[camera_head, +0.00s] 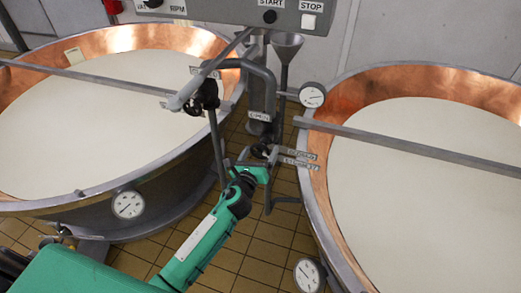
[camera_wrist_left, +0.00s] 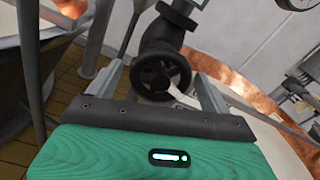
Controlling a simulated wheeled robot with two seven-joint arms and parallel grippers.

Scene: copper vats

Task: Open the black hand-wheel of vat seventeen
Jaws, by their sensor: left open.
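A black hand-wheel (camera_wrist_left: 160,72) on a dark valve body shows in the left wrist view, with a pale tag or lever at its lower right. My left gripper (camera_wrist_left: 158,84) is open, with one finger on each side of the wheel. I cannot tell whether the fingers touch it. In the head view this wheel (camera_head: 260,150) is small and partly hidden by the pipes and my left gripper (camera_head: 258,163). A second black hand-wheel (camera_head: 207,96) sits higher, at the left vat's side. The small label plates (camera_head: 300,160) are too blurred to read. My right gripper is not in view.
Copper vats with pale contents stand on the left (camera_head: 100,42) and right (camera_head: 345,100), with grey bars across them. A control panel (camera_head: 235,12) hangs above the pipes. Tiled floor (camera_head: 240,245) lies between the vats.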

